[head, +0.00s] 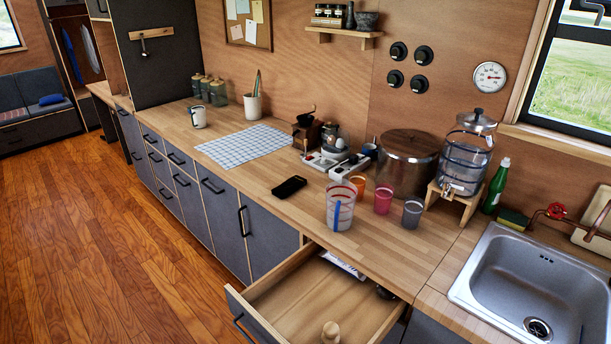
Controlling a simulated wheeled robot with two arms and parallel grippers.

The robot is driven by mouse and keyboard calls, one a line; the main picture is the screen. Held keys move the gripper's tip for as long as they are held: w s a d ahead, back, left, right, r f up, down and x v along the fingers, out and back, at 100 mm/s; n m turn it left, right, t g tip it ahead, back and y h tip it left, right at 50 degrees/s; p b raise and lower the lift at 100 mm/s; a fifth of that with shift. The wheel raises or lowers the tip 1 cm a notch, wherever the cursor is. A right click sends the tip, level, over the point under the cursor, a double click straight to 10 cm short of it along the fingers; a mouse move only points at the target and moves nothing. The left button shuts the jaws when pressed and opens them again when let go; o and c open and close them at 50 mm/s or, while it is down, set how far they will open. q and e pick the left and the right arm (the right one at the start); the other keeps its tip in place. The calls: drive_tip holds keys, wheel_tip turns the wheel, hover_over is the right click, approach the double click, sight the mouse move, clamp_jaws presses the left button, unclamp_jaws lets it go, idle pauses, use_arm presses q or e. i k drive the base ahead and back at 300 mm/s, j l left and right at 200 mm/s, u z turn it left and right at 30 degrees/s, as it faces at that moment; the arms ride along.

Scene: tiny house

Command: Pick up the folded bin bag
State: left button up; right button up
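A small black flat item with rounded corners (289,187) lies on the wooden counter, left of the striped clear cup. It may be the folded bin bag, but it is too small to tell for sure. An open drawer (262,284) below the counter holds a pale flat packet (343,264) at its back, partly hidden by the counter edge. A dark object (384,291) is at the drawer's right side, and a pale wooden knobbed object (331,332) is at its front. Neither of my grippers shows in the head view.
Striped cup (340,207), colored cups (383,199), a large pot (407,163) and a water dispenser (466,155) stand right of the black item. A checkered cloth (243,145) lies left. The sink (536,280) is at right. The open drawer juts out over the floor.

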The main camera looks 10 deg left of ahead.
sight(290, 186)
drive_tip(key=j+z, duration=0.45)
drive_tip(key=j, duration=1.3)
